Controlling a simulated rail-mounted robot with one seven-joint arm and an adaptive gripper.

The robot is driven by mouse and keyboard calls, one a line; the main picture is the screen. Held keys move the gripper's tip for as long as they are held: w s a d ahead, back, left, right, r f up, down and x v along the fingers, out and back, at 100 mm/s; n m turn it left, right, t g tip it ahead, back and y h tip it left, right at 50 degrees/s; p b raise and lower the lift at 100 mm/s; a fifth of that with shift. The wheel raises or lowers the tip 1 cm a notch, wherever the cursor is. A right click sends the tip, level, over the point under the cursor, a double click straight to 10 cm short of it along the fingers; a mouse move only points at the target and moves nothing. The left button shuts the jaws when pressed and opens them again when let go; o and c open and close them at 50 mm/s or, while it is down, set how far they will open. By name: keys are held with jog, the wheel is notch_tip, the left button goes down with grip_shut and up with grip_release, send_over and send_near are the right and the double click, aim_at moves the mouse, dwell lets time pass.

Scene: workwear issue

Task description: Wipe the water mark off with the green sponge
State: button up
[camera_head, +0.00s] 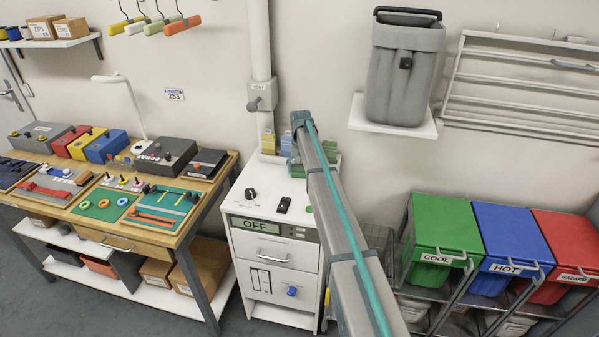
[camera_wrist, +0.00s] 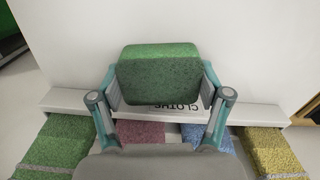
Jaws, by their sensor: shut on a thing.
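My gripper (camera_wrist: 160,95) is shut on a green sponge (camera_wrist: 158,72), with one finger on each side of it in the wrist view. The sponge is level and is held above a white ledge near a pale surface. A label partly hidden by the sponge shows just under it. I cannot make out a water mark in either view.
The ledge (camera_wrist: 70,100) has green (camera_wrist: 60,143), pink (camera_wrist: 140,132), blue (camera_wrist: 207,136) and yellow (camera_wrist: 270,148) blocks by it. The white cabinet (camera_head: 263,214) reads OFF. A crowded workbench (camera_head: 150,222) stands left; lidded bins (camera_head: 436,228) stand right. A grey container (camera_head: 400,75) sits on a wall shelf.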

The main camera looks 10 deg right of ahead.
aim_at(301, 182)
jog(key=shift+s+d, duration=0.25)
jog(key=shift+s, duration=0.25)
jog(key=shift+s+d, duration=0.25)
jog(key=shift+s, duration=0.25)
jog(key=shift+s+a, duration=0.6)
jog(key=shift+a, duration=0.1)
jog(key=shift+s+a+r, duration=0.1)
jog(key=shift+s+a, duration=0.05)
jog(key=shift+s, duration=0.5)
jog(key=r+p, duration=0.1)
jog(key=r, duration=0.3)
jog(key=shift+w+r+p, duration=0.2)
jog(key=shift+r+p, duration=0.1)
jog(key=shift+p, duration=0.05)
jog(key=shift+r+p, duration=0.55)
jog(key=shift+r, duration=1.1)
